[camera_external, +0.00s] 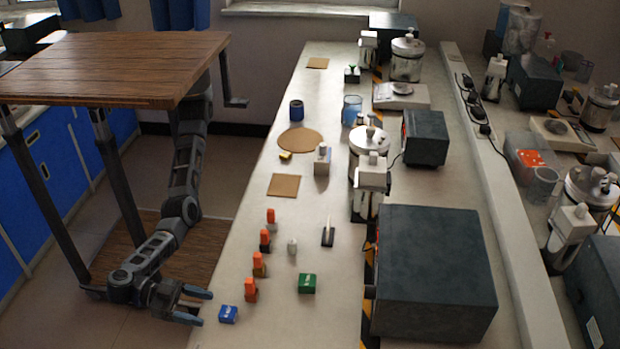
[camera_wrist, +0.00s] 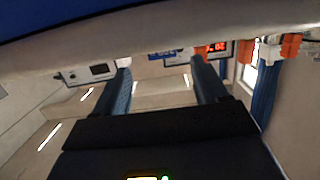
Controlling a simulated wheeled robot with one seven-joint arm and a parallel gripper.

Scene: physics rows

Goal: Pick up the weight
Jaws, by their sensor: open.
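A small pale grey piece (camera_external: 292,246) stands on the bench among other small items. It looks like the weight, but it is too small to be sure. My gripper (camera_external: 205,307) is open and empty at the bench's front left edge, left of the blue box (camera_external: 228,314) and apart from the pale piece. In the wrist view the two blue fingers of my gripper (camera_wrist: 160,62) are spread with nothing between them. I cannot make out the weight in that view.
Several orange-topped items (camera_external: 259,264) stand in a row along the bench's left edge. A green box (camera_external: 307,283) and a dark upright item (camera_external: 328,232) are nearby. A large dark box (camera_external: 435,270) fills the right side. A wooden tabletop (camera_external: 110,65) is at upper left.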

